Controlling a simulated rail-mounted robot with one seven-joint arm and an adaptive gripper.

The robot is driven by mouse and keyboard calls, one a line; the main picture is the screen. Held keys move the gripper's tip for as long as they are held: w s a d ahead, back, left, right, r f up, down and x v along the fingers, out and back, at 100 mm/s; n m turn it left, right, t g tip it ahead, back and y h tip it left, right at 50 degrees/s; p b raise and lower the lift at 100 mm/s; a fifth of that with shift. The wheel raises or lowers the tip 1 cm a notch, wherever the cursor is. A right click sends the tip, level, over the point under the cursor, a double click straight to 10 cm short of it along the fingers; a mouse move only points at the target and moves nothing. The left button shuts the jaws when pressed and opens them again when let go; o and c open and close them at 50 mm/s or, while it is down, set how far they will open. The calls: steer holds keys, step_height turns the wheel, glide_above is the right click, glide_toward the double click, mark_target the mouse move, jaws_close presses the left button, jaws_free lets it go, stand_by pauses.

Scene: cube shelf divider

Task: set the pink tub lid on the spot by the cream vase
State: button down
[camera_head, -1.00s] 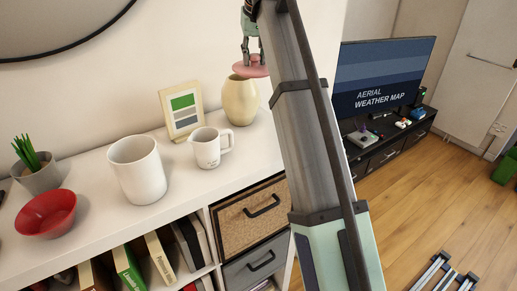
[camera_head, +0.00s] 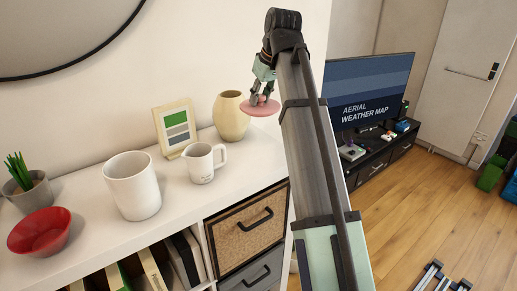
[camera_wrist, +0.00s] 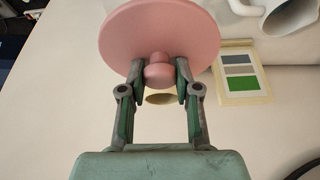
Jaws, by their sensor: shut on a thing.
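The pink tub lid (camera_head: 266,109) is a round disc with a knob. My gripper (camera_head: 256,99) is shut on that knob, and the disc lies away from the palm. In the wrist view the lid (camera_wrist: 160,35) and its knob (camera_wrist: 159,75) show between the fingertips (camera_wrist: 159,82). The cream vase (camera_head: 231,121) stands upright on the white shelf top (camera_head: 235,157), just left of the lid in the head view. Part of the vase (camera_wrist: 160,99) shows behind the knob in the wrist view. I cannot tell whether the lid touches the shelf top.
A picture frame (camera_head: 175,132) leans by the wall left of the vase. A white jug (camera_head: 201,165), a white pot (camera_head: 133,186), a red bowl (camera_head: 40,232) and a potted plant (camera_head: 27,186) stand farther left. The shelf top before the vase looks clear. My arm hides its right end.

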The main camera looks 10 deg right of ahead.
step_height(320, 180, down, 17)
steer(key=p, duration=0.4)
steer(key=shift+f, duration=0.15)
steer(key=c, duration=0.8)
jaws_free()
steer(key=b+v, duration=0.3)
steer(key=v, duration=0.9)
steer(key=shift+r, duration=0.25)
